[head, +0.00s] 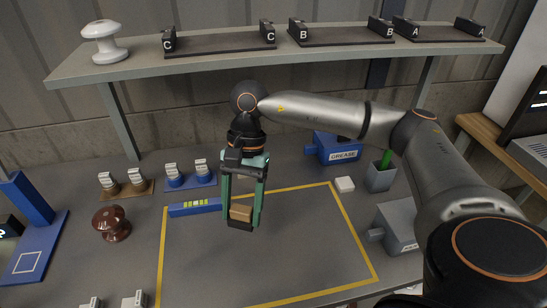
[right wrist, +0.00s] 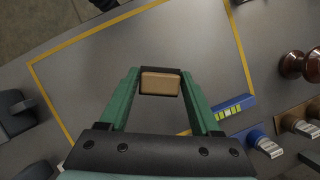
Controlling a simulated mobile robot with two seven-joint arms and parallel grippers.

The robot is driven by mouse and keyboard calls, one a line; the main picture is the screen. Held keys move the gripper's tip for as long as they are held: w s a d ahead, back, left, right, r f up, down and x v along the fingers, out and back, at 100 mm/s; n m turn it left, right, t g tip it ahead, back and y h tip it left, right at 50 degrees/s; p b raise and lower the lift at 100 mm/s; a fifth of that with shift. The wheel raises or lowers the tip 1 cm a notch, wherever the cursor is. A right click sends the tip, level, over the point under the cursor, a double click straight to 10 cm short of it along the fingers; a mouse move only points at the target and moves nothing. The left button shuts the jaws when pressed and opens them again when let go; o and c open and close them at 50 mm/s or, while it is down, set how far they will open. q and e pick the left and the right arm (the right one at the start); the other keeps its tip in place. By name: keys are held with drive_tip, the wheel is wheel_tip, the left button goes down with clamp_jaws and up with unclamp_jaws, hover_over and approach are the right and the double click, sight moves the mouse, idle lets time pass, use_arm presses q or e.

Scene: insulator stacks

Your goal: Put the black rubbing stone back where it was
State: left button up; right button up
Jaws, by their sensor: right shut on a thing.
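My right gripper (head: 242,216) has green fingers and hangs down over the yellow-outlined area of the table. It is shut on a small block, the rubbing stone (head: 240,212), which has a tan upper part and black below. The right wrist view shows the tan face of the stone (right wrist: 160,83) between the fingertips (right wrist: 160,84), with black edging around it. The stone looks held above the grey surface; its exact height is hard to tell. My left gripper is not in view.
A yellow outline (head: 358,238) bounds free table. Behind it lies a blue level (head: 194,208). A brown insulator (head: 111,223) stands left. At right are a white block (head: 345,185), a cup (head: 380,178), a grey box (head: 397,224) and a blue grease box (head: 337,148). A shelf (head: 290,52) overhangs.

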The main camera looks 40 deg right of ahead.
drive_tip(key=w+d+r+m+t+h+b, duration=0.1)
drive_tip(key=d+r+m+t+h+b, duration=0.15)
drive_tip(key=d+m, duration=0.9)
drive_tip(key=w+d+r+m+t+h+b, duration=0.15)
drive_tip(key=d+m+t+h, duration=0.3)
drive_tip(key=m, duration=1.45)
drive_tip(key=shift+y, duration=0.5)
drive_tip(key=w+d+f, duration=0.2)
drive_tip(key=w+f, duration=0.1)
drive_tip(key=w+d+f, duration=0.2)
drive_tip(key=w+f, duration=0.1)
drive_tip(key=w, duration=0.1)
drive_tip(key=w+d+f, duration=0.2)
drive_tip(key=w+f, duration=0.1)
drive_tip(key=w, duration=0.1)
drive_tip(key=shift+d+f, duration=0.1)
drive_tip(key=shift+d, duration=0.1)
drive_tip(key=shift+w+d+f, duration=0.15)
drive_tip(key=shift+w+f, duration=0.1)
drive_tip(key=shift+f, duration=0.05)
wheel_tip(320, 180, down, 3)
drive_tip(key=shift+w+f, duration=0.1)
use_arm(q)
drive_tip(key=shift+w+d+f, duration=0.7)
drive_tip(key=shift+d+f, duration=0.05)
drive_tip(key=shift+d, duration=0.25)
use_arm(e)
drive_tip(key=shift+f, duration=0.1)
